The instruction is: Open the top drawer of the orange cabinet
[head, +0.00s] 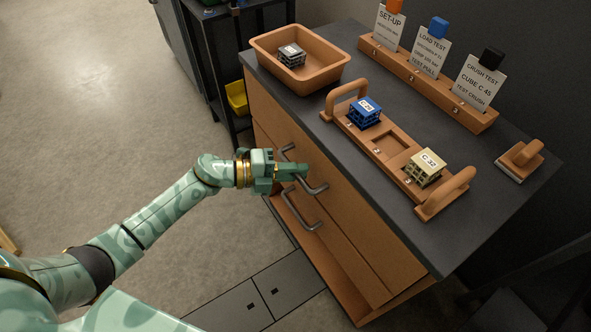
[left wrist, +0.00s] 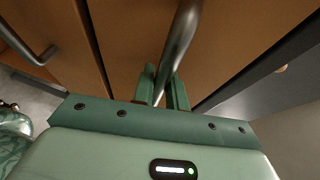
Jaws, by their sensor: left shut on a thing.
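The orange cabinet (head: 362,262) stands at the centre right in the head view, under a dark top. Its top drawer (head: 335,190) has a dark bar handle (head: 317,189). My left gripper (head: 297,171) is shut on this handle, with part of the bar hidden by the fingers. In the left wrist view the bar (left wrist: 183,35) runs between the two green fingers (left wrist: 165,88). The top drawer front looks close to the cabinet, and I cannot tell whether it stands out slightly. My right gripper is not in view.
A lower handle (head: 301,213) sits just below my gripper. On the dark top (head: 420,240) stand an orange tray (head: 322,72), a carrier with lattice cubes (head: 390,150), a card rack (head: 430,84) and a handled block (head: 520,160). The floor (head: 110,110) at left is clear.

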